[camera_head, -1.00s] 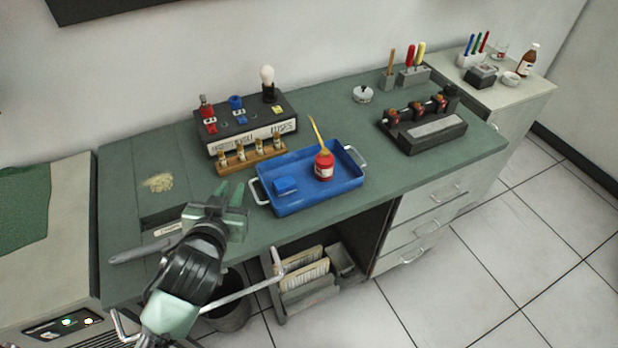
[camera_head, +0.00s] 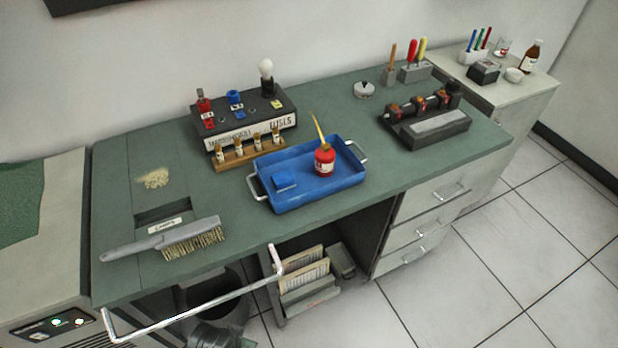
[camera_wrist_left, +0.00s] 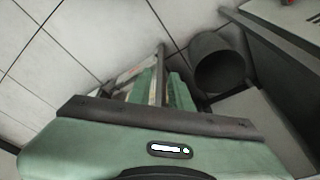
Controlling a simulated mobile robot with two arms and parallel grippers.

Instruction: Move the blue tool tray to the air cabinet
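The blue tool tray (camera_head: 325,190) sits on the green desk top (camera_head: 230,190), with a silver handle at each end. It holds a red oil can (camera_head: 324,160) with a yellow spout and a small blue block (camera_head: 285,180). My left gripper (camera_wrist_left: 162,85) shows in the left wrist view, its green fingers apart, over the floor beside a dark bin; a thin grey bar shows between or behind them. Only part of my left arm shows at the bottom of the head view, well below the tray. My right gripper is out of view. No cabinet is clearly labelled as the air cabinet.
A brush (camera_head: 190,240) lies at the desk's front left. A vial rack (camera_head: 250,152) and a black switch box (camera_head: 245,120) stand behind the tray. A metal rail (camera_head: 200,305) runs below the front edge. A pale cabinet (camera_head: 510,95) stands at right, a panelled unit (camera_head: 35,265) at left.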

